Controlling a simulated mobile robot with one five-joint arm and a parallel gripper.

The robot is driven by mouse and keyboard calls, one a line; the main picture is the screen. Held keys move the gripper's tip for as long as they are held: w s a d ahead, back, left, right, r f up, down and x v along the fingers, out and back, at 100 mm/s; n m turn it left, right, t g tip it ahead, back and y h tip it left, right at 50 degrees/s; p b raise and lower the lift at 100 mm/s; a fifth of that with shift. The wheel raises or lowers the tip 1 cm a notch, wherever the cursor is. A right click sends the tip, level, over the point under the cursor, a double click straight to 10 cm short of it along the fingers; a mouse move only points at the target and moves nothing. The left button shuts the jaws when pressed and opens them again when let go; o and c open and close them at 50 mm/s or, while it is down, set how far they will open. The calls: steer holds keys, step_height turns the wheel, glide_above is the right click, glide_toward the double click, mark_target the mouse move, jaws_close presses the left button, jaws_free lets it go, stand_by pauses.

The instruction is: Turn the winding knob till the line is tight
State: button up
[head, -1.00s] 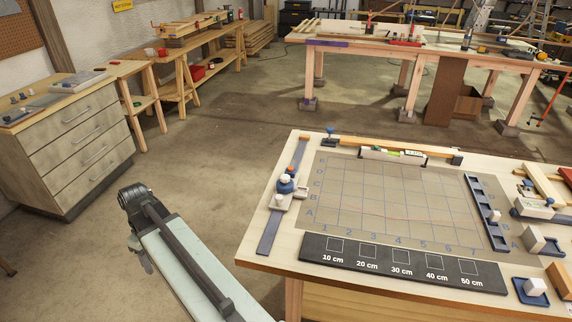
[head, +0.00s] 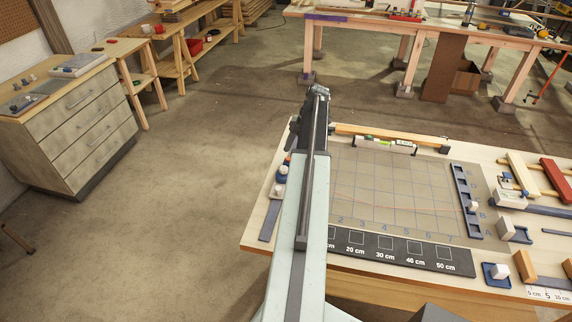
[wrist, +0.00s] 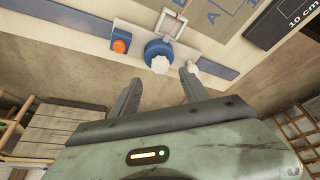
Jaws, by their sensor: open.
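The winding knob (wrist: 157,52) is blue with a white cap, on a white mount over a blue strip at the board's left edge. In the wrist view my gripper (wrist: 160,73) is open, its fingertips just short of the knob, one to each side, with nothing held. In the head view the knob (head: 283,173) shows beside my arm, which hides part of its mount. A thin red line (head: 400,212) crosses the gridded board (head: 375,170); it looks slightly curved. Its end also shows near the white bracket in the wrist view.
An orange button (wrist: 121,46) and a small white peg (wrist: 193,66) flank the knob. A black strip with centimetre labels (head: 400,249) lies along the board's front. A spirit level (head: 384,143) lies at the back. Floor left of the table is clear.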

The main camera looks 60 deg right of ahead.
mark_target(284, 168)
steer(key=b+x, duration=0.5)
steer(key=x, duration=0.2)
steer(key=shift+d+f+b, duration=0.1)
steer(key=shift+b, duration=0.3)
jaws_close()
steer(key=shift+d, duration=0.1)
